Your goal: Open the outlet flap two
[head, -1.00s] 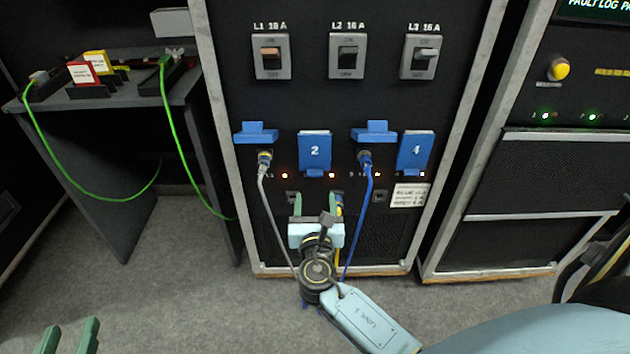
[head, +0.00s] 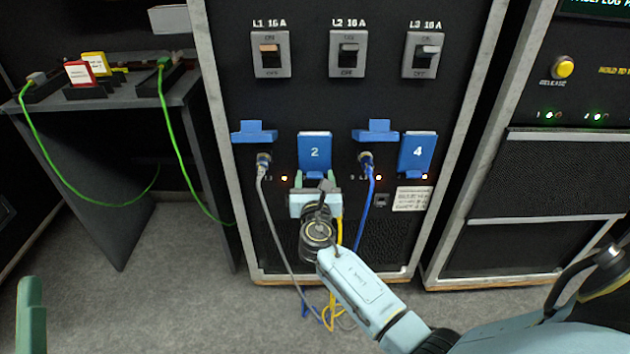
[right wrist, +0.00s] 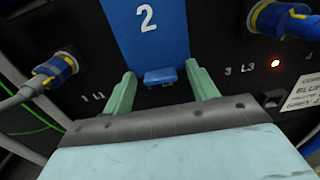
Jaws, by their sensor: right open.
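The blue outlet flap two (head: 314,150) hangs closed on the black rack panel, marked with a white 2. In the right wrist view the flap (right wrist: 146,35) fills the top middle, with a small blue tab (right wrist: 161,76) at its lower edge. My right gripper (head: 314,180) is just under the flap in the head view. In the right wrist view its two green fingers (right wrist: 161,86) are open, one on each side of the tab, with nothing held. I cannot tell whether they touch the panel. Part of a green finger of my left gripper (head: 31,310) shows at the lower left.
A grey-cabled plug (head: 263,160) and a blue-cabled plug (head: 366,160) sit in the outlets on either side, their flaps raised. Flap four (head: 417,152) is closed. Yellow cable (head: 329,312) hangs to the floor. Three breakers are above.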

